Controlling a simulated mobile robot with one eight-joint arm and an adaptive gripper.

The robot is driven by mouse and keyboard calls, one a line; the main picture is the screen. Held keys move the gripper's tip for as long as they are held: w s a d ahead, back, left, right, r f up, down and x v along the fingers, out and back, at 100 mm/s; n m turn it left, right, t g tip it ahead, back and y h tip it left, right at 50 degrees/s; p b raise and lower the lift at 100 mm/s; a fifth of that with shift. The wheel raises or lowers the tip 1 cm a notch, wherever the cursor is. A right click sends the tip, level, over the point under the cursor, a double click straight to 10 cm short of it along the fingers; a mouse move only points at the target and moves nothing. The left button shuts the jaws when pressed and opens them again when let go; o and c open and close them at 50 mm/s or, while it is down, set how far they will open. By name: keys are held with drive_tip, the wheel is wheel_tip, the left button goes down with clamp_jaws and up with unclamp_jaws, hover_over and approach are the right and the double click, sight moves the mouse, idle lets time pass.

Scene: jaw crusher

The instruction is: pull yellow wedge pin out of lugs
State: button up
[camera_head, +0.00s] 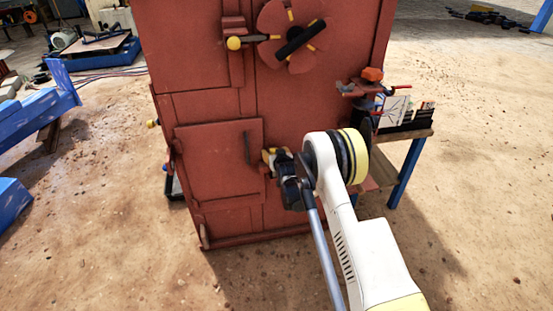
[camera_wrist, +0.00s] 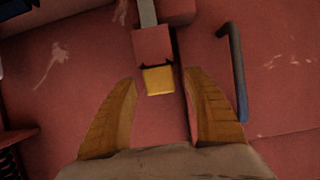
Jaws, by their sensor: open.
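The yellow wedge pin (camera_wrist: 158,80) shows its yellow end in the wrist view, sticking out below a red lug (camera_wrist: 153,45). A grey bar shows above that lug, near another red block (camera_wrist: 175,10). My gripper (camera_wrist: 161,76) is open, with one tan finger on each side of the yellow end. Gaps show between the fingers and the pin. In the head view my gripper (camera_head: 269,157) is at the red machine's lower door, by its right edge. The wrist and arm hide much of that spot, and the pin cannot be made out there.
A dark upright door handle (camera_head: 248,147) stands close by; it also shows right of my fingers in the wrist view (camera_wrist: 235,75). Above are a yellow knob (camera_head: 234,43) and a red wheel (camera_head: 275,30). A bench (camera_head: 400,145) stands at right. Open ground lies in front.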

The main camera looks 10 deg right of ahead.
drive_tip(key=shift+w+f, duration=0.1)
drive_tip(key=shift+w, duration=0.2)
clamp_jaws()
drive_tip(key=shift+r+p, duration=3.7)
drive_tip(key=shift+r, duration=4.65)
drive_tip(key=s+r+b, duration=0.1)
drive_tip(key=s+b, duration=0.1)
drive_tip(key=s, duration=1)
